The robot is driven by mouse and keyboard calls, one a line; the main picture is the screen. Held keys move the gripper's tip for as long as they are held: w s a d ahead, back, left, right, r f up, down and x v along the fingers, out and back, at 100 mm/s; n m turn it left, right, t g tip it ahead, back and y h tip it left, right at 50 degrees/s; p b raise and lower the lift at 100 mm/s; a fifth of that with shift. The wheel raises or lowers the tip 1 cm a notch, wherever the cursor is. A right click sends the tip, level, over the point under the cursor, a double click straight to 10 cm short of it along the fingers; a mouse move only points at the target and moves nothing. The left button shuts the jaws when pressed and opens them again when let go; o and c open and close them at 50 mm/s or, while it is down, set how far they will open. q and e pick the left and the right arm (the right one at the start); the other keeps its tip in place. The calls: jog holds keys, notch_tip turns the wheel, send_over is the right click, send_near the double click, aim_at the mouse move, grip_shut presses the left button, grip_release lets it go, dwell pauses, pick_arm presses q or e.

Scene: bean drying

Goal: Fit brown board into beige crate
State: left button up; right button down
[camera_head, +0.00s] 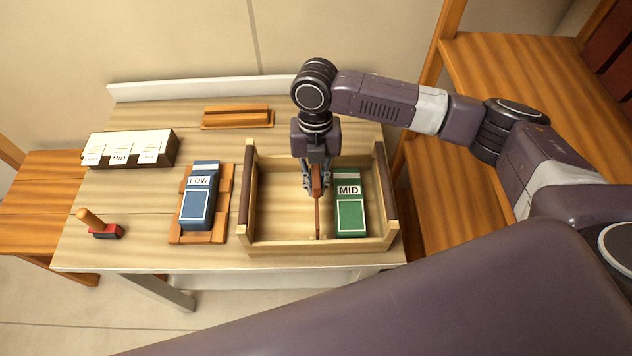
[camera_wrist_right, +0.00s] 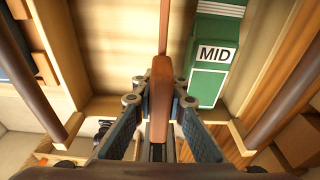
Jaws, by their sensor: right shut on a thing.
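The beige crate (camera_head: 280,245) stands on the table, with a dark round bar along its left and right sides. The brown board (camera_head: 317,212) is upright and edge-on inside the crate, left of the green MID box. My right gripper (camera_head: 316,188) points down into the crate and is shut on the board's top. In the right wrist view the board (camera_wrist_right: 161,100) sits between the fingers of my right gripper (camera_wrist_right: 160,110). I cannot tell whether the board's lower edge touches the crate floor. My left gripper is not in view.
The green MID box (camera_head: 350,215) stands in the crate's right part. The blue LOW box (camera_head: 198,200) lies on a wooden holder left of the crate. A card rack (camera_head: 130,160), a stamp (camera_head: 100,226) and a wooden piece (camera_head: 237,117) are also on the table. The crate's left part is empty.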

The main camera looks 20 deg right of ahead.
aim_at(315, 167)
jog(key=shift+f+b, duration=1.3)
jog(key=shift+f, duration=1.3)
dwell(0.8)
jog(key=c, duration=1.9)
grip_release()
jog(key=shift+r, duration=0.2)
jog(key=r, duration=0.3)
jog(key=w+r, duration=0.1)
jog(key=r, duration=0.7)
jog(key=shift+w+d+r, duration=0.25)
jog(key=shift+w, duration=0.1)
jog(key=shift+s+f, duration=0.1)
